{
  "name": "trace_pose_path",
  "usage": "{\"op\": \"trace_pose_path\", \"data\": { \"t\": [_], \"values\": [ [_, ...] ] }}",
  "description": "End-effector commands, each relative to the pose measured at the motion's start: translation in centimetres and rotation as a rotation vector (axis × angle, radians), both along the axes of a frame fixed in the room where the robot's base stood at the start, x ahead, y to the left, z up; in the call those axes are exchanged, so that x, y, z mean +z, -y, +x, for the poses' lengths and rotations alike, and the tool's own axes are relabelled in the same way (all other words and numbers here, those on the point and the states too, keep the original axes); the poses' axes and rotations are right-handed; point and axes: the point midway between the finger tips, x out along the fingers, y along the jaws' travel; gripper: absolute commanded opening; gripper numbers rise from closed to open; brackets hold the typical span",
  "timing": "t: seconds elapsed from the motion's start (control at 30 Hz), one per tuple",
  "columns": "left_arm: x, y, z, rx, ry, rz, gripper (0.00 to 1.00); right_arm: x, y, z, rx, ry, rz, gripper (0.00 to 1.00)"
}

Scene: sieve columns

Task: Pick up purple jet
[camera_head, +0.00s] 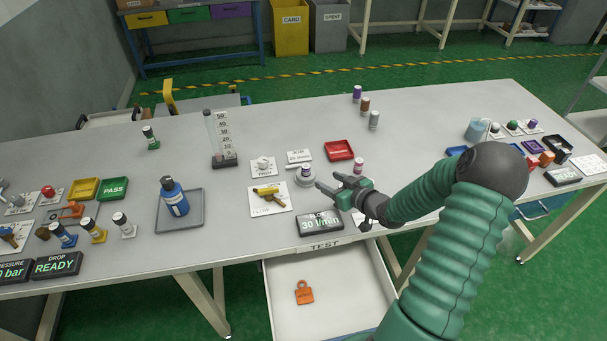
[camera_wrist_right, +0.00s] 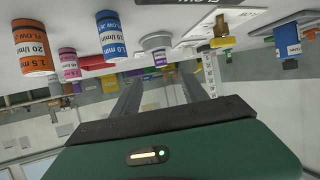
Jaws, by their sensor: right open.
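Another small cylinder with a dark purplish top (camera_head: 305,172) stands on a round grey base, and a third with a reddish-purple top (camera_head: 359,166) stands just behind my right gripper.
A brown-topped (camera_head: 365,105) and a grey cylinder (camera_head: 374,120) stand beside the back purple-topped one. A red tray (camera_head: 340,151), a flow display (camera_head: 320,223) and a yellow valve card (camera_head: 268,205) surround the gripper. An open drawer (camera_head: 345,285) holds an orange tag.

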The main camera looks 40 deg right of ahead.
Motion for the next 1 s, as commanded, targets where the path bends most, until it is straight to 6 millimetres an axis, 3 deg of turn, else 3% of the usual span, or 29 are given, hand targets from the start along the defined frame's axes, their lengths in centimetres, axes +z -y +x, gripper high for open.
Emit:
{"op": "trace_pose_path", "data": {
  "t": [0.4,0.63,0.83,1.0],
  "values": [
    [-1.1,0.0,0.0,0.0,0.0,0.0,0.36,-3.6,0.8,9.1,0.001,0.007,-0.001,0.51],
    [-1.2,0.0,0.0,0.001,0.0,0.0,0.36,-4.2,1.0,11.6,0.001,0.007,-0.003,0.51],
    [-1.4,0.0,0.0,0.001,0.0,0.0,0.36,-5.1,1.4,15.1,0.0,0.006,-0.002,0.51],
    [-1.4,0.0,0.0,0.001,0.0,0.0,0.36,-5.4,1.5,15.8,0.001,0.004,-0.002,0.51]
  ]
}}
